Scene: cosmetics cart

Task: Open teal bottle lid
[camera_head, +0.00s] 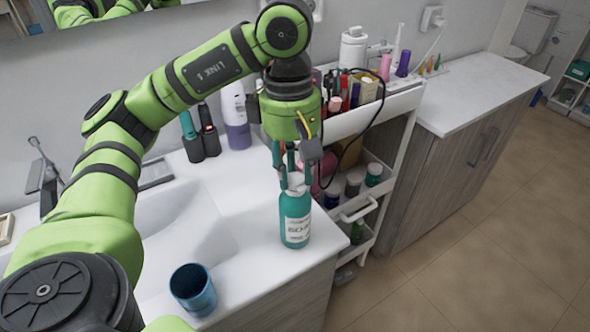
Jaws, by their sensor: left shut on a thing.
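The teal bottle (296,217) stands upright near the right end of the white sink counter, with a pale label on its front. My left gripper (295,182) comes down on it from above. Its fingers are shut around the whitish lid (297,182) at the bottle's top, and they partly hide the lid. The lid appears to be at the bottle's neck; I cannot tell whether it is loose. My right gripper is not in view.
A blue cup (193,289) stands at the counter's front edge, beside the sink basin (185,235). A white cart (405,103) with several cosmetics is right of the counter. Dark-handled items (208,130) and a white-and-purple bottle (236,118) stand behind.

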